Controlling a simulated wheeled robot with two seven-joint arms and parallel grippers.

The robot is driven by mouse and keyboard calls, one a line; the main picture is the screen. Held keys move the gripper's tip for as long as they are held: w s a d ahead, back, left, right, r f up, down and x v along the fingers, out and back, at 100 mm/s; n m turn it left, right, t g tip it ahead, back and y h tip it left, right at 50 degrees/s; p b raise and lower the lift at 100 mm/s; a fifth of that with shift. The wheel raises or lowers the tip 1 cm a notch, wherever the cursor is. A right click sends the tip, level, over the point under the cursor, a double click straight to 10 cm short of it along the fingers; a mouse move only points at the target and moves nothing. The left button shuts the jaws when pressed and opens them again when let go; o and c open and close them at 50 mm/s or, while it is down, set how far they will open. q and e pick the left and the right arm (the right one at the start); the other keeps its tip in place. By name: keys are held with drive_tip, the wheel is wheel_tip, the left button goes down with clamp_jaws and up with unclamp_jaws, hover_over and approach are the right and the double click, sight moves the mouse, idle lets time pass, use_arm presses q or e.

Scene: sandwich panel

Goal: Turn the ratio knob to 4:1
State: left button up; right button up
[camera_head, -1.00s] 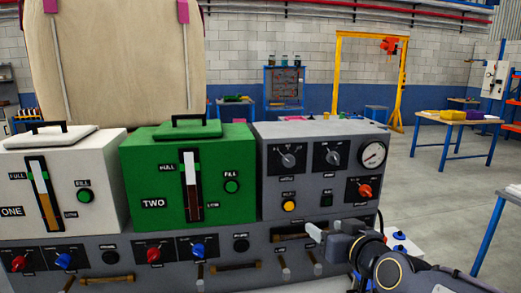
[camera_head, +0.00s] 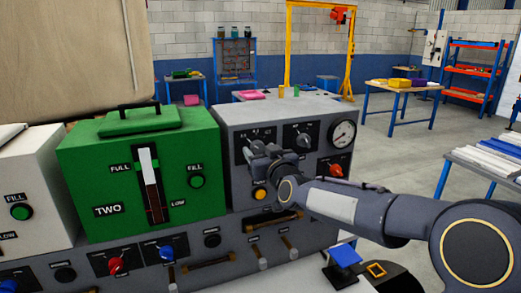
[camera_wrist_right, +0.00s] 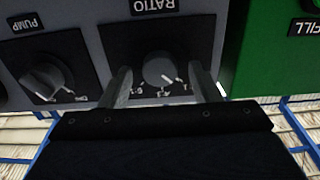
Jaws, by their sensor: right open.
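The ratio knob (camera_wrist_right: 158,70) is a grey round knob on a dark plate under a RATIO label in the right wrist view, which is turned over. White scale marks lie beside it; its exact setting is too small to read. My right gripper (camera_wrist_right: 161,86) is open, with one finger on each side of the knob; I cannot tell whether either touches it. In the head view my right gripper (camera_head: 262,156) is in front of the ratio plate on the grey control box (camera_head: 226,181) and hides most of the knob. My left gripper is not in view.
The pump knob (camera_head: 303,138) is right of the ratio plate, with a gauge (camera_head: 342,134) and a red knob (camera_head: 336,170) beyond. A yellow button (camera_head: 260,194) is just below my gripper. The green unit TWO (camera_head: 90,170) stands on the left.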

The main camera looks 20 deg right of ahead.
drive_tip(key=shift+w, duration=0.2)
drive_tip(key=shift+c, duration=0.4)
drive_tip(key=c, duration=0.9)
drive_tip(key=shift+f+m+b, duration=0.15)
drive_tip(key=shift+m+b, duration=1.45)
drive_tip(key=shift+m, duration=0.2)
drive_tip(key=shift+m+b, duration=0.65)
drive_tip(key=shift+m, duration=0.55)
drive_tip(key=shift+m+b, duration=0.55)
drive_tip(key=shift+m, duration=0.85)
